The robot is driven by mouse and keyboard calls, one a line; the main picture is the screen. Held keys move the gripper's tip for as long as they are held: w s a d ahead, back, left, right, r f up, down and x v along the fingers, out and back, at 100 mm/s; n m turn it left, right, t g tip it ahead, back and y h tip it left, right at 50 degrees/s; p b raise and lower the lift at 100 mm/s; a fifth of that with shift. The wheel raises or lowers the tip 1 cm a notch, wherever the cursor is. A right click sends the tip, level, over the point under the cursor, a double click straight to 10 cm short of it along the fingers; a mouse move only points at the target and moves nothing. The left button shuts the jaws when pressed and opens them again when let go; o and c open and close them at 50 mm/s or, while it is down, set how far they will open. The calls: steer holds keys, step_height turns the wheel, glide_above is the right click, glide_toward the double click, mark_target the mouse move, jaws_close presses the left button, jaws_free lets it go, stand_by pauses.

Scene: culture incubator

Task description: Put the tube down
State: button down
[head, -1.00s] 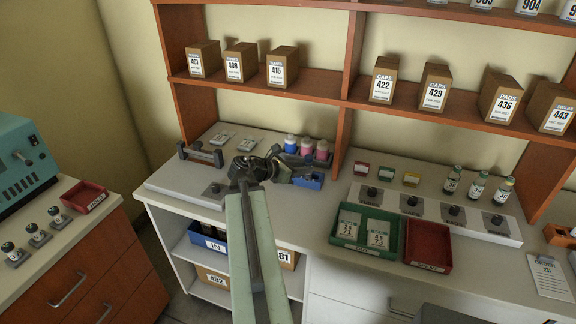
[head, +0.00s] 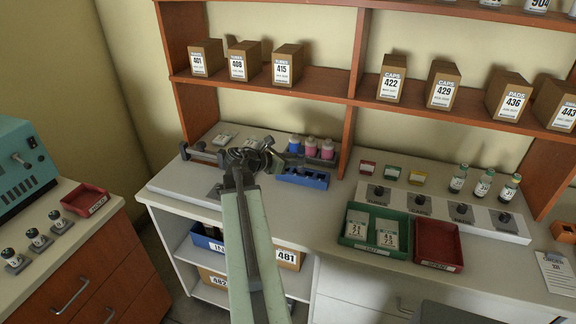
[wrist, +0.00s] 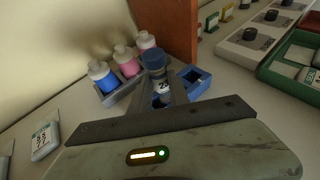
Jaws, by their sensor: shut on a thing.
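In the wrist view a tube (wrist: 163,77) with a dark blue cap and a white label stands between the fingers of my gripper (wrist: 161,92). The gripper is shut on it. A blue rack (wrist: 198,77) with square openings lies right beside and beyond the tube; it also shows in the head view (head: 315,182). The tube is over or in the rack's near left end; I cannot tell whether its bottom is seated, as the fingers hide it. In the head view my gripper (head: 288,163) is at the rack's left end and the tube is not clear.
Bottles with blue and pink contents (head: 311,148) stand in a grey holder just behind the rack. A brown upright (wrist: 176,28) rises close behind. A green tray (head: 347,240) and a red tray (head: 437,258) lie to the right. Small flat packs (wrist: 45,139) lie left.

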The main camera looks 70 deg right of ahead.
mark_target(292, 173)
steer(key=shift+w+d, duration=0.2)
steer(key=shift+w, duration=0.05)
steer(key=shift+w+f+b, duration=0.6)
steer(key=shift+f+b, duration=0.05)
steer(key=f+b, duration=0.1)
steer(key=s+f+b, duration=0.1)
steer(key=shift+d+f+b, duration=0.15)
steer(key=shift+f+b, duration=0.25)
steer(key=shift+w+r, duration=0.2)
steer(key=shift+w, duration=0.05)
steer(key=shift+f, duration=0.4)
steer(key=c, duration=1.2)
jaws_free()
steer(key=shift+c, duration=0.2)
steer(key=shift+r, duration=0.1)
